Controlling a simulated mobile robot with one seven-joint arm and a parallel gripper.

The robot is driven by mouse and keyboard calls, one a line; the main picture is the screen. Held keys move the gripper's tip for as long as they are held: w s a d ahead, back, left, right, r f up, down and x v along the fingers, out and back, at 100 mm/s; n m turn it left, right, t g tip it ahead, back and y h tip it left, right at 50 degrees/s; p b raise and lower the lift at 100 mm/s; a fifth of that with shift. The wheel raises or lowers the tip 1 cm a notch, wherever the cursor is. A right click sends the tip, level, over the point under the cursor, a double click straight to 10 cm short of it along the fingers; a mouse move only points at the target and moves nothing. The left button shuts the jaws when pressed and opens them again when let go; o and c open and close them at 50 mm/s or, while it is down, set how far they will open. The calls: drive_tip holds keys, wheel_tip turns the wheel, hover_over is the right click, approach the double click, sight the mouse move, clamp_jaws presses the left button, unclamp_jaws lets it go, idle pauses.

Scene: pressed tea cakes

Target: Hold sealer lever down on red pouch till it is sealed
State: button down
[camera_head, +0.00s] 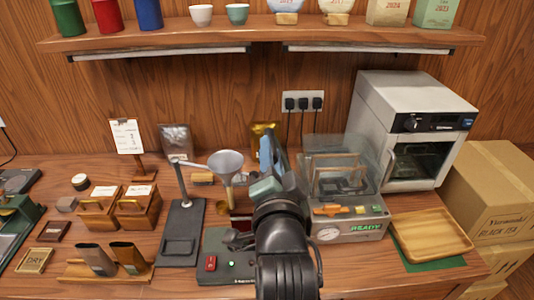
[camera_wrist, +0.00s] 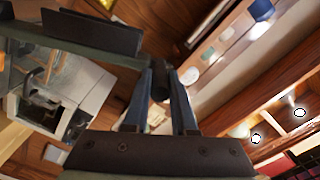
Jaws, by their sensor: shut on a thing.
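The sealer has a dark green-grey base (camera_head: 228,262) with a red switch at the front of the counter. My gripper (camera_head: 268,158) is above and behind it, with its blue fingers upward. In the wrist view my gripper (camera_wrist: 160,100) is shut on a dark knob-like piece (camera_wrist: 159,82), apparently the lever's handle. A dark green bar (camera_wrist: 120,58) crosses the upper left of that view, apparently the lever's arm, looking raised. A small dark red patch (camera_head: 241,224) below the funnel may be the red pouch; my arm hides much of it.
A funnel stand (camera_head: 186,215) is close left of the sealer. A clear-lidded machine (camera_head: 345,210) stands close right, with a wooden tray (camera_head: 432,236) beyond it. A white oven (camera_head: 412,125) is behind. A wall shelf (camera_head: 260,32) with canisters and cups runs above.

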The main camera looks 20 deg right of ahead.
drive_tip(key=shift+r, duration=0.1)
drive_tip(key=c, duration=0.7)
unclamp_jaws()
drive_tip(key=shift+v, duration=6.5)
